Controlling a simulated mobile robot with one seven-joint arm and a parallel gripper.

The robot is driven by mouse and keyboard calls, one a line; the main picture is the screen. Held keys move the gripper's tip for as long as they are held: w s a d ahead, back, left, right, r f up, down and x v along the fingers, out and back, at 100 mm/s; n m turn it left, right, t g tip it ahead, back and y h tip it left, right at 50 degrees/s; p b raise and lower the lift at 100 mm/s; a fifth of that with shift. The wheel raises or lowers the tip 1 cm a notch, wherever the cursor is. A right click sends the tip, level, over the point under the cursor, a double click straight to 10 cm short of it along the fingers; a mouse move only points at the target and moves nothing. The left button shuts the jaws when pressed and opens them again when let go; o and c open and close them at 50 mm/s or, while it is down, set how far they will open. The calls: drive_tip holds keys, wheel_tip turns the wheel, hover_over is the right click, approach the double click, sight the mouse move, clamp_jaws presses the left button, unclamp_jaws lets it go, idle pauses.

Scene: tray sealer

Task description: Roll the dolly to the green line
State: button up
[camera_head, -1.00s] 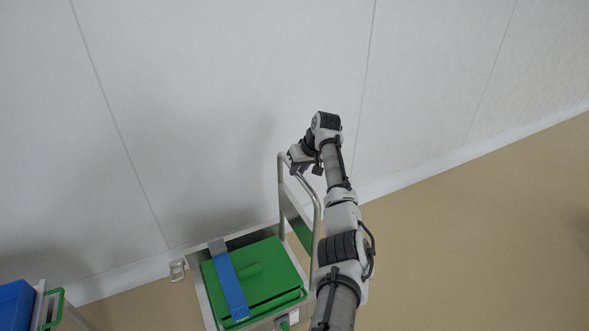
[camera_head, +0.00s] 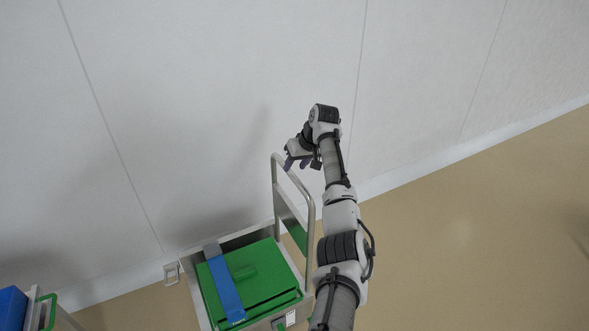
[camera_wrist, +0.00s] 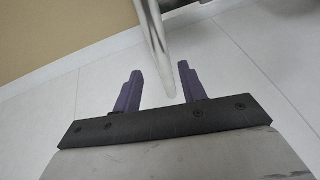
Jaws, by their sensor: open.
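The dolly is a steel frame with a tall looped handle (camera_head: 311,215) and carries a green lidded crate (camera_head: 262,288) with a blue strap across it. It stands at the bottom centre of the head view, beside the wall. My gripper (camera_head: 297,163) is at the top of the handle, with its fingers apart. In the wrist view my gripper (camera_wrist: 159,67) shows two purple fingers spread, and the steel handle bar (camera_wrist: 155,40) passes between them. I cannot tell whether either finger touches the bar. No green line shows in either view.
A pale panelled wall (camera_head: 220,100) runs close behind the dolly and gripper. Another cart with a blue box (camera_head: 12,308) stands at the lower left. The tan floor (camera_head: 480,240) to the right is clear.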

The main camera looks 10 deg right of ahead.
drive_tip(key=b+v, duration=0.2)
drive_tip(key=v, duration=0.9)
drive_tip(key=shift+r, duration=0.15)
drive_tip(key=shift+s+d, duration=0.1)
drive_tip(key=shift+s, duration=0.05)
